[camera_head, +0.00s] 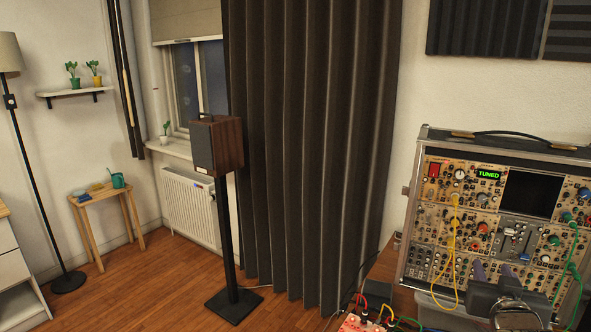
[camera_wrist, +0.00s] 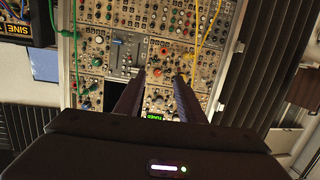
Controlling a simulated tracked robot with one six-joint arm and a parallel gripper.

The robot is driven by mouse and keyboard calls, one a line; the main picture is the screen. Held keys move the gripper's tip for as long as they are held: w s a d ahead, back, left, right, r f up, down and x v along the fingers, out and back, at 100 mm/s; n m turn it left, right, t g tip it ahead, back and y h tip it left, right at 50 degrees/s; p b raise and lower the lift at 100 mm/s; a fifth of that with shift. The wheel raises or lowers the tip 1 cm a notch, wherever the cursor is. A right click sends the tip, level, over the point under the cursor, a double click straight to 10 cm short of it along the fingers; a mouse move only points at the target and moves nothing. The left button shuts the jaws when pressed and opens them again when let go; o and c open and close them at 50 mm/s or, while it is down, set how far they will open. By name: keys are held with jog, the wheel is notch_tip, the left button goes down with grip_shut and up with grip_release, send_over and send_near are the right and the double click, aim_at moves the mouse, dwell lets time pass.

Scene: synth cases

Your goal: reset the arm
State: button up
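My gripper (camera_head: 493,270) is at the lower right in the head view, in front of the lower part of a modular synth case (camera_head: 413,215). In the wrist view my gripper (camera_wrist: 157,82) shows two dark fingers held apart, with the case's panel (camera_wrist: 104,55) visible between and beyond them. Nothing is seen between the fingers. Whether the fingertips touch the panel cannot be told. The wrist housing hides the lower part of the wrist view.
Yellow cables (camera_head: 454,240) and green cables (camera_head: 575,250) hang across the panel near my gripper. A red box with cables (camera_head: 357,323) sits at the bottom edge. A speaker on a stand (camera_head: 216,146) stands before the dark curtain (camera_head: 300,150). The wooden floor (camera_head: 150,290) at left has free room.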

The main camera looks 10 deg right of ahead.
jog(key=s+a+f+n+g+y, duration=0.1)
jog(key=a+f+g+y, duration=0.1)
jog(key=a, duration=0.7)
jog(key=s+a+f+n+g+y, duration=0.1)
jog(key=a+n+g+y, duration=0.15)
jog(key=a, duration=0.75)
jog(key=s+a+f+n+g+y, duration=0.2)
jog(key=s+a+g+y, duration=0.1)
jog(key=s+a, duration=0.8)
jog(key=a+y, duration=0.1)
jog(key=a, duration=0.2)
jog(key=shift+s+f, duration=0.2)
jog(key=shift+n+g, duration=0.25)
